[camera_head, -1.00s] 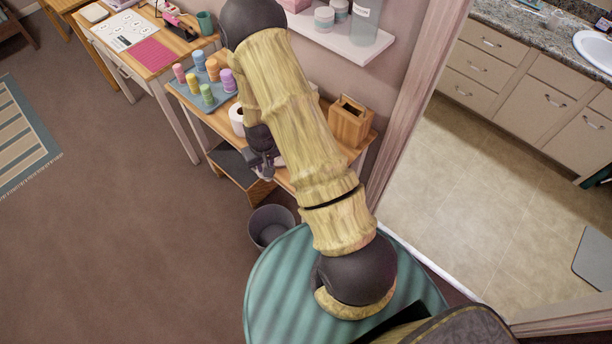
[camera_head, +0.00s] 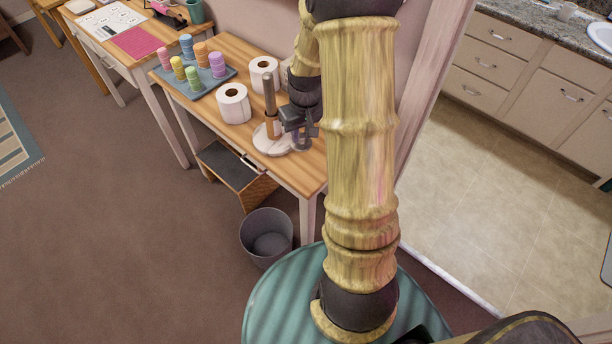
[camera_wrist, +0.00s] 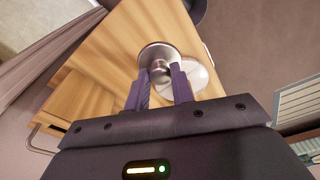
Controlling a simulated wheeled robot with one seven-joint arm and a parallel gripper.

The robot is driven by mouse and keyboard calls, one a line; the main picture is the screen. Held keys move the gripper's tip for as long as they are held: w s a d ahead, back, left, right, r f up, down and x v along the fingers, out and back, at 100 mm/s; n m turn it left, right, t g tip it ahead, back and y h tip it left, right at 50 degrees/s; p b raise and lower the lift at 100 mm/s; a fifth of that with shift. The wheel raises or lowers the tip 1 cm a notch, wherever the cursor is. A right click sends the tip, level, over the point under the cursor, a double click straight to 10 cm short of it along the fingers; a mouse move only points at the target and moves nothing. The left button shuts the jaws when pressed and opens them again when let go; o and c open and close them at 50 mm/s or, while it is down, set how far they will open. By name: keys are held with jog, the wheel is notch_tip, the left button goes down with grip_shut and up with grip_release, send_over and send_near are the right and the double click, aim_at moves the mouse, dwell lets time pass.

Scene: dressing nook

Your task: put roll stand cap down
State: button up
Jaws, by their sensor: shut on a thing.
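The roll stand has a pale round base (camera_head: 268,142) and an upright post (camera_head: 269,92), and stands near the front edge of the wooden table. My gripper (camera_head: 299,122) is just right of the post, low over the table. In the wrist view, my gripper (camera_wrist: 160,80) is shut on the roll stand cap (camera_wrist: 158,52), a shiny grey disc with a rounded knob. The stand's pale base (camera_wrist: 198,78) shows beside and behind it. The cap is mostly hidden in the head view; I cannot tell whether it touches the tabletop.
Two white paper rolls (camera_head: 233,108) stand left of and behind the post. A blue-grey tray (camera_head: 208,82) holds several coloured spools. Bare wood (camera_wrist: 90,70) lies beside the cap in the wrist view. A grey bin (camera_head: 267,238) stands on the floor in front.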

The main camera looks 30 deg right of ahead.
aim_at(307, 144)
jog(key=shift+s+d+f, duration=0.2)
jog(key=shift+s+d, duration=0.05)
jog(key=shift+d, duration=0.15)
jog(key=shift+s+d+r, duration=0.1)
jog(key=shift+r, duration=0.15)
jog(key=shift+f, duration=0.1)
notch_tip(307, 144, down, 6)
jog(key=shift+f+b, duration=0.1)
jog(key=shift+b, duration=0.35)
jog(key=shift+f, duration=1.85)
jog(key=shift+f, duration=0.25)
jog(key=o, duration=1)
